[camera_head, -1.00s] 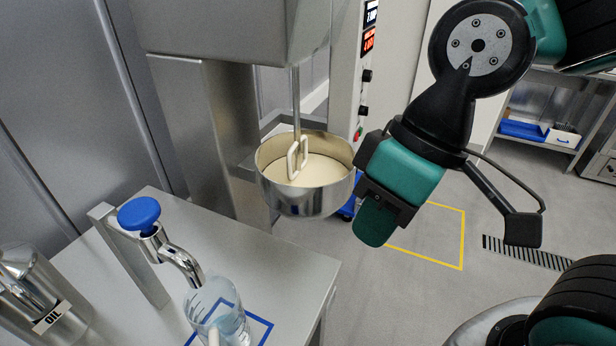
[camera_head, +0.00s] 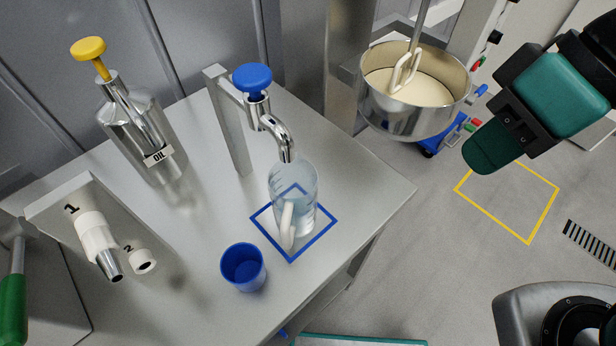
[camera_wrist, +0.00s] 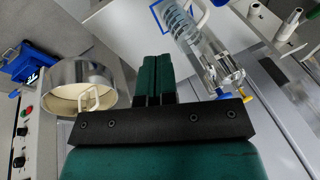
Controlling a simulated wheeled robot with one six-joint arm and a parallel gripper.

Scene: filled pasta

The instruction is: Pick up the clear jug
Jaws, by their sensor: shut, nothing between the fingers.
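The clear jug (camera_head: 300,196) stands upright under the spout of the blue-knobbed tap (camera_head: 253,84), inside a blue square outline on the metal table (camera_head: 205,225). It has a white handle facing the front and seems to hold clear liquid. My gripper (camera_head: 482,150) is at the right, in the air to the right of the mixer bowl and well apart from the jug. Its green fingers are together and empty. In the wrist view the shut fingers (camera_wrist: 155,72) point up the picture, and the jug (camera_wrist: 190,30) shows to their right, partly behind the tap.
A blue cup (camera_head: 243,268) stands in front of the jug. An oil dispenser (camera_head: 142,130) with a yellow knob stands at the back left. A stand with nozzles (camera_head: 95,235) is at the left.

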